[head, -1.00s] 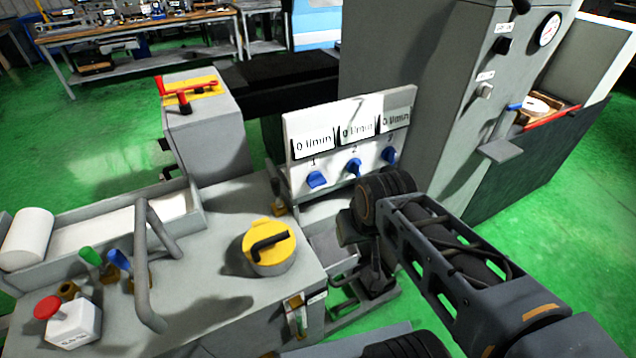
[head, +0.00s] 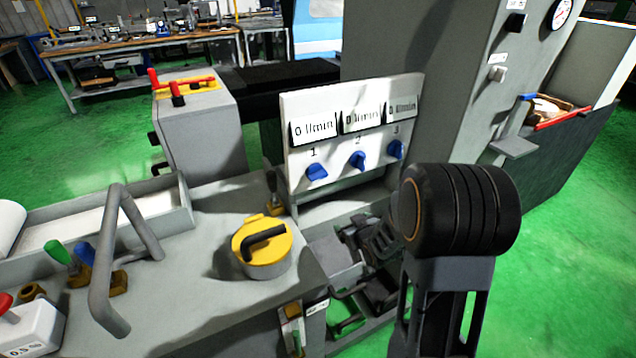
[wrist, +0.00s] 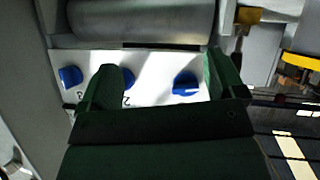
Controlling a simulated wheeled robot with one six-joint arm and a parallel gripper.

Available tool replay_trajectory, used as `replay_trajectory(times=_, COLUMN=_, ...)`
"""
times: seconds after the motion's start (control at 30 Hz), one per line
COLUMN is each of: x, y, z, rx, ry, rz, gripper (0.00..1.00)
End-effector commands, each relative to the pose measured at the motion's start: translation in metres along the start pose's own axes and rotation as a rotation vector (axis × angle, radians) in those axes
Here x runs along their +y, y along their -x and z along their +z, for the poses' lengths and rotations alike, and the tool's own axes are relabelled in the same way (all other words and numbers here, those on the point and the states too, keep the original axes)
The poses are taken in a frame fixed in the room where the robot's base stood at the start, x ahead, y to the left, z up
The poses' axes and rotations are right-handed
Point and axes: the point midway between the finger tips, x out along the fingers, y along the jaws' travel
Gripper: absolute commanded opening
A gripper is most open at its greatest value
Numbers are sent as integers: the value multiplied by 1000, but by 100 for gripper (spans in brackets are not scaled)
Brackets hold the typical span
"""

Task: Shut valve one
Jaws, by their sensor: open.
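Valve one is the blue knob (head: 316,172) under the number 1, leftmost on the white panel (head: 290,160) in the head view. The display above it reads 0 l/min. In the wrist view the panel is upside down, and the valve one knob (wrist: 186,83) is at the right, near the right finger. My gripper (wrist: 165,78) is open and empty, with its two green-dark fingers apart in front of the panel. The valve two knob (wrist: 127,78) is partly behind the left finger. In the head view my arm's wrist hides part of the gripper.
Valve two (head: 357,160) and valve three (head: 396,150) sit to the right on the same panel. A yellow-topped round part (head: 263,243) and a bent grey handle (head: 112,260) stand on the machine bed. A tall grey cabinet (head: 450,90) rises behind the panel.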

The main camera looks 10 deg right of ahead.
Motion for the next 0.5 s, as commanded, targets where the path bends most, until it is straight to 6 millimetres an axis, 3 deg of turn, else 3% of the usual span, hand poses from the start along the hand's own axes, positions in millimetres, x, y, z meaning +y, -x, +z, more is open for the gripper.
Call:
replay_trajectory(times=0.2, x=-12, y=6, z=-56, rx=343, ry=43, rz=-62, gripper=89)
replay_trajectory(times=0.5, x=-17, y=17, z=-89, rx=533, ry=52, rz=-89, gripper=89)
